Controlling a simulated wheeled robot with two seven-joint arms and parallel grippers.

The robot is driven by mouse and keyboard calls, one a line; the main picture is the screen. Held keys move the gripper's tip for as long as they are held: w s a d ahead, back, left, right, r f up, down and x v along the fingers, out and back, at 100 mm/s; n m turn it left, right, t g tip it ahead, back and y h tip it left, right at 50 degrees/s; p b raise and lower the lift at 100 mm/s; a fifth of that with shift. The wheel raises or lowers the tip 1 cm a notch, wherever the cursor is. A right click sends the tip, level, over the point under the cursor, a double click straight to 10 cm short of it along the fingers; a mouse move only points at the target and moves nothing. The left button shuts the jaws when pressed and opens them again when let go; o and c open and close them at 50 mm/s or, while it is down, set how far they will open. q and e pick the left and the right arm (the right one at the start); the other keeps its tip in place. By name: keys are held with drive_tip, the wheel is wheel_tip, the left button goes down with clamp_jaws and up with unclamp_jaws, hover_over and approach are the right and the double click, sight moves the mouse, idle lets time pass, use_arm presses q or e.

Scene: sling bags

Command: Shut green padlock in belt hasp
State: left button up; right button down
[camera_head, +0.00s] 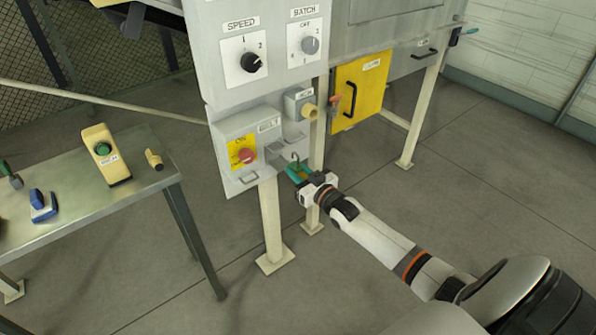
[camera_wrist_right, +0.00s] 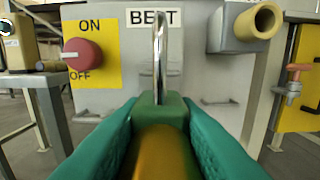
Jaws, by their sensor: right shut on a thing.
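The green padlock (camera_wrist_right: 170,108) has a tall silver shackle (camera_wrist_right: 160,50) and a yellow-brown face. It is upright between the teal fingers of my right gripper (camera_wrist_right: 160,145), which are shut on it. In the head view the right gripper (camera_head: 300,174) is at the lower right of the grey BELT box (camera_head: 232,182), and the padlock is small there. The grey belt hasp (camera_head: 275,153) sticks out on the box's right side, close to the shackle. I cannot tell whether the shackle passes through it or is closed. My left gripper is not in view.
The BELT box carries a red knob (camera_head: 247,156) on a yellow plate. A tan cylinder (camera_head: 309,112) sticks out above the hasp, and a yellow door (camera_head: 358,95) is to the right. A metal table (camera_head: 90,205) with a yellow box (camera_head: 106,155) stands at left.

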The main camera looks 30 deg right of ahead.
sight(284, 167)
drive_tip(key=shift+w, duration=0.2)
drive_tip(key=shift+w+a+b, duration=0.15)
drive_tip(key=shift+w+b, duration=1.05)
drive_tip(key=shift+w, duration=0.45)
drive_tip(key=shift+w+a+b, duration=0.1)
drive_tip(key=shift+w+b, duration=1.1)
drive_tip(key=shift+w, duration=0.6)
drive_tip(key=shift+d+f+b, duration=0.1)
drive_tip(key=shift+f+b, duration=0.15)
drive_tip(key=shift+b, duration=0.05)
drive_tip(key=shift+c, duration=2.1)
unclamp_jaws()
